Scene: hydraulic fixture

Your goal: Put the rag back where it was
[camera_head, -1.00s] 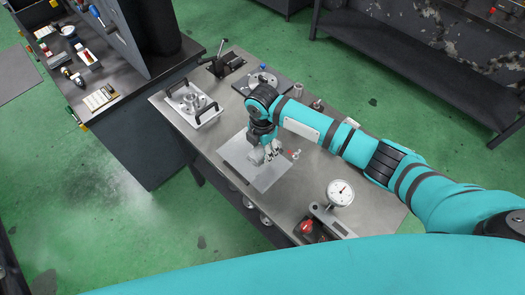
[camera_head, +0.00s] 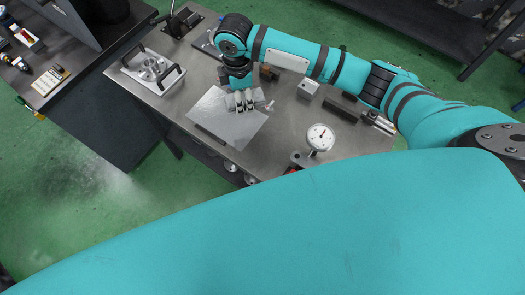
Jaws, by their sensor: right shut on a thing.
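My right gripper (camera_head: 241,107) reaches in from the right and points down over the upper edge of a flat light grey sheet or plate (camera_head: 222,128) on the metal workbench. It is shut on a small pale grey thing that looks like the rag (camera_head: 258,97). The fingers and the arm hide part of it. I cannot tell whether it touches the plate. My left gripper is not in view.
On the workbench (camera_head: 178,115) a white tray with black handles (camera_head: 146,68) stands at the left. A dial gauge (camera_head: 320,137) stands at the right, and a small metal block (camera_head: 308,88) lies behind it. A darker bench with tools (camera_head: 48,80) adjoins at the far left.

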